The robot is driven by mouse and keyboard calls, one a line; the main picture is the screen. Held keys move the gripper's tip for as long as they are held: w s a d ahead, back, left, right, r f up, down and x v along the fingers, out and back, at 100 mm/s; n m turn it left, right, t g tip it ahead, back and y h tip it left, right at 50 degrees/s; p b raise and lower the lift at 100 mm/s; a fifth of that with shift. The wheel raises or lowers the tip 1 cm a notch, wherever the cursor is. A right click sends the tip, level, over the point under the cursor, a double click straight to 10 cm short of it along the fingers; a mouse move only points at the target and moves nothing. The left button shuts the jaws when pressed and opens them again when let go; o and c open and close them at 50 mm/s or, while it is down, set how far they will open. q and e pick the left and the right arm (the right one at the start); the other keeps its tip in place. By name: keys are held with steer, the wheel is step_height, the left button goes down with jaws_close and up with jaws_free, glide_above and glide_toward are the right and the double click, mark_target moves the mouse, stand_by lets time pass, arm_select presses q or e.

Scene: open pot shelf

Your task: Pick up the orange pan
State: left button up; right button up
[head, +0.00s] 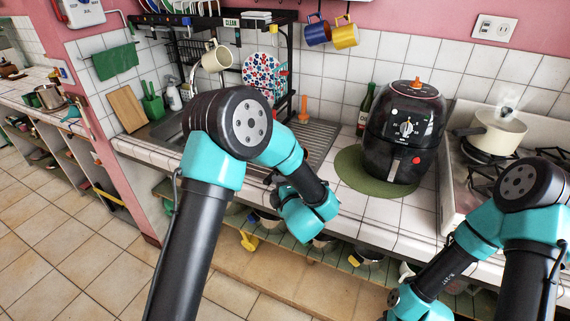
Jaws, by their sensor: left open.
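I cannot make out an orange pan in the head view. Several pots and pans sit on the open shelf (345,265) under the counter, partly hidden by my arms and the counter edge. My left gripper (273,184) is at the counter's front edge, by the sink's drainboard. It is small and mostly hidden behind my left wrist; it is open, and I see nothing held in it. My right arm reaches down at the lower right, and its gripper is not in view.
A black air fryer (404,135) stands on a green mat (352,172). A cream pot (497,132) is on the stove at right. A dish rack (290,62) stands behind the sink. Tiled floor (60,235) is clear at left.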

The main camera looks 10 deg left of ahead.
arm_select(q)
steer(key=shift+x, duration=2.65)
steer(key=shift+s+a, duration=0.1)
steer(key=shift+a, duration=0.05)
jaws_close()
steer(key=shift+r, duration=0.1)
